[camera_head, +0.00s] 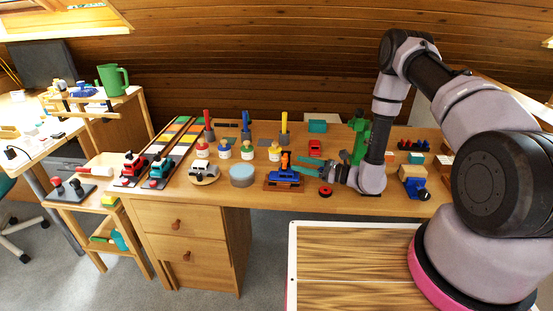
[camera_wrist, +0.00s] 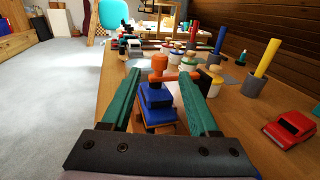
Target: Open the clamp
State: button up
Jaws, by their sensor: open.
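The clamp is an orange piece with an upright round knob and a sideways arm (camera_wrist: 159,64), standing over a blue toy car (camera_wrist: 155,104). In the head view the orange clamp (camera_head: 285,160) and the blue car (camera_head: 285,176) sit on a wooden base (camera_head: 272,186) near the table's front edge. My gripper (camera_head: 303,171) is open and comes in low from the right. In the wrist view the teal fingers of my gripper (camera_wrist: 158,76) stand on either side of the clamp and car. The orange arm reaches toward the right finger; I cannot tell whether they touch.
A red car (camera_wrist: 293,128) and a pen cup with a yellow stick (camera_wrist: 257,84) stand to the right in the wrist view. A blue-grey round tin (camera_head: 242,176) is left of the base. A red ring (camera_head: 325,190) lies near my gripper. Paint pots stand behind.

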aim_at(285, 158)
jog(key=x, duration=0.9)
jog(key=shift+w+a, duration=0.1)
jog(key=shift+a, duration=0.2)
grip_shut()
dwell(1.0)
